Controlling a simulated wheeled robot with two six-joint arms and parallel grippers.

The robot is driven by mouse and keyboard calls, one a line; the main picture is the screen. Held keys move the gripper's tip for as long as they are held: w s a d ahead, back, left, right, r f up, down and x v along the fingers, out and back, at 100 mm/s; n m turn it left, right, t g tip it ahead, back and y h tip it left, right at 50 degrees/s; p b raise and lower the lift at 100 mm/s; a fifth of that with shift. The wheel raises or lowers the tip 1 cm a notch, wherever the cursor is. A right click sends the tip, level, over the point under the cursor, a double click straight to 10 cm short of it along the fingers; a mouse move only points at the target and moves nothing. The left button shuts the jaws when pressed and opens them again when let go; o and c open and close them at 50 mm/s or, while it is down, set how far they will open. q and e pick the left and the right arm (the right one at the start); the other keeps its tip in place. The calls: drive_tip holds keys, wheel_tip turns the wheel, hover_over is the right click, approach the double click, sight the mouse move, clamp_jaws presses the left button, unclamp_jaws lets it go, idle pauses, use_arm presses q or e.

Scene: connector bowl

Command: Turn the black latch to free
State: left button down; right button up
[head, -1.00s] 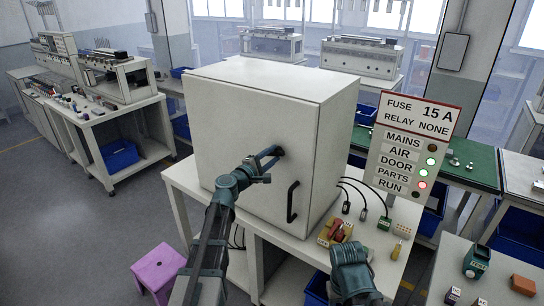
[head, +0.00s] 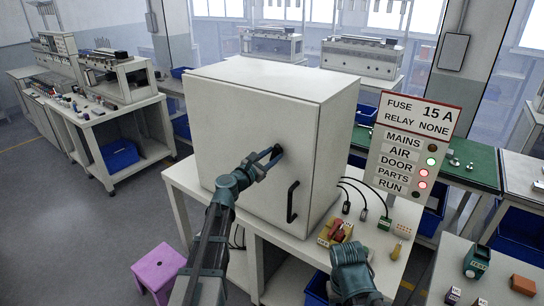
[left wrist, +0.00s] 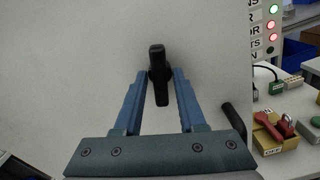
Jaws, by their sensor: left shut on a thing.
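The black latch (left wrist: 158,75) sits on the front of the large pale cabinet (head: 242,126), and in the left wrist view it stands close to upright. In the head view only a small dark part of it shows by my left gripper (head: 274,155). The two blue fingers of that gripper (left wrist: 159,88) are shut on the latch from both sides. A black bar handle (head: 292,201) is lower right on the same face. My right arm is at the bottom centre of the head view, and its fingertips cannot be made out.
A sign panel (head: 412,147) right of the cabinet shows AIR green, DOOR and PARTS red. Cables, a yellow block with a red part (head: 335,232) and a green connector (head: 384,224) lie on the bench. A purple stool (head: 158,270) stands at lower left.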

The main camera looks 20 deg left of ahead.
use_arm(q)
drive_tip(key=shift+n, duration=1.9)
drive_tip(key=c, duration=0.8)
unclamp_jaws()
drive_tip(key=shift+o, duration=0.2)
drive_tip(key=v, duration=1.3)
drive_tip(key=shift+s, duration=0.4)
